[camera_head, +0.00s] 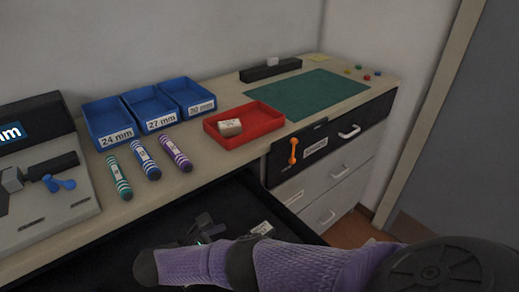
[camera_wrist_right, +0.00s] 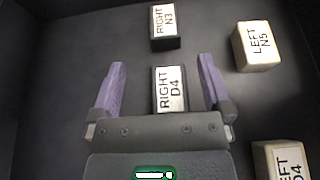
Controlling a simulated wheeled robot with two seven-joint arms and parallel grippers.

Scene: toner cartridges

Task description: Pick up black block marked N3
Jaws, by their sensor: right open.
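The black block marked N3 (camera_wrist_right: 165,27) has a white label reading RIGHT N3. It lies at the top centre of the right wrist view, on the dark drawer floor. My right gripper (camera_wrist_right: 162,66) is open, its two purple fingers pointing toward N3, which is beyond the fingertips. Another dark block labelled RIGHT D4 (camera_wrist_right: 170,90) shows between the fingers. In the head view my right gripper (camera_head: 205,228) is down in the open drawer, partly hidden by my purple arm. I cannot make out N3 there. My left gripper is not in view.
A cream block labelled LEFT N5 (camera_wrist_right: 257,46) lies right of N3, and another pale block (camera_wrist_right: 283,160) sits at lower right. The open black drawer (camera_head: 120,245) is under the counter, which holds blue bins (camera_head: 110,122), a red tray (camera_head: 243,124) and striped tubes.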

